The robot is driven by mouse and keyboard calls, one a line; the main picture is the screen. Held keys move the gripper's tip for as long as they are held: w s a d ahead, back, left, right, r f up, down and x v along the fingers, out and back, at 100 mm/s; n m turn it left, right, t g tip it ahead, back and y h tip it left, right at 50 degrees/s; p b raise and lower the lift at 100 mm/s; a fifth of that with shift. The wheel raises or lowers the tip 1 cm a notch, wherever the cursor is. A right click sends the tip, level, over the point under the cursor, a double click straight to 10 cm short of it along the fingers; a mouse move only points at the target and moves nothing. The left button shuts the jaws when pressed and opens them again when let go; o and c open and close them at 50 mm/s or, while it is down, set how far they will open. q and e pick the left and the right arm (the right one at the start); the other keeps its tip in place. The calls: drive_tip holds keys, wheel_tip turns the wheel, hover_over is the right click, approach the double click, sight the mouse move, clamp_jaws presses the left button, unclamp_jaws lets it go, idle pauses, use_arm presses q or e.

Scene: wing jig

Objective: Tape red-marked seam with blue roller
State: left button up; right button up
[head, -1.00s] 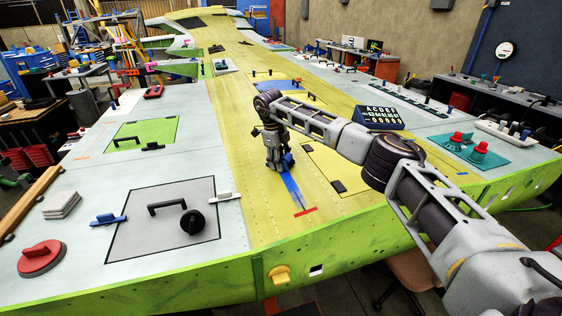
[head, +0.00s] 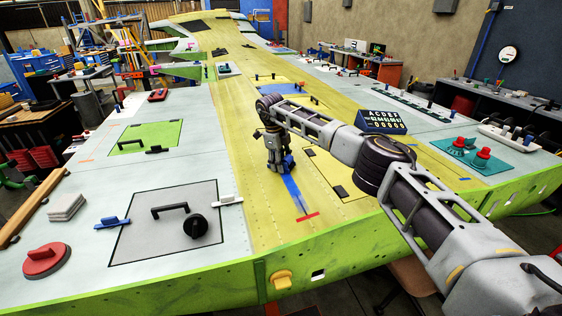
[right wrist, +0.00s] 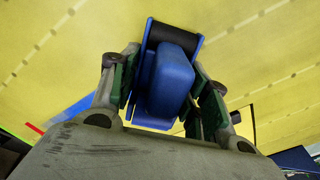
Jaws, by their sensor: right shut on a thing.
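My right gripper (head: 276,164) is low over the yellow centre strip (head: 240,120) of the wing. In the right wrist view its fingers (right wrist: 165,85) are shut on the blue roller (right wrist: 172,75), whose dark drum faces away at the top. In the head view the gripper mostly hides the roller, and only a bit of blue shows. A blue tape strip (head: 292,188) runs along the strip from the gripper to a red mark (head: 308,217) at the near end. In the wrist view the red mark (right wrist: 35,128) is at the left edge. My left gripper is not in view.
A grey panel with a black handle (head: 170,210) and knob (head: 195,226) lies left of the seam. A red suction cup (head: 46,259) is at the near left. The yellow surface beside the tape is mostly clear.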

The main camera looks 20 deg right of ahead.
sight(285, 170)
drive_tip(key=shift+s, duration=0.15)
drive_tip(key=shift+s+p, duration=0.6)
drive_tip(key=shift+s, duration=1)
drive_tip(key=shift+s+a, duration=0.1)
drive_tip(key=shift+s, duration=0.05)
drive_tip(key=shift+s+p, duration=0.45)
drive_tip(key=shift+s, duration=0.85)
drive_tip(key=shift+s+a, duration=0.1)
drive_tip(key=shift+s, duration=0.15)
drive_tip(key=shift+s, duration=0.1)
drive_tip(key=shift+s+a+p, duration=0.1)
drive_tip(key=shift+s+p, duration=0.2)
drive_tip(key=shift+s, duration=1.3)
drive_tip(key=shift+s, duration=0.2)
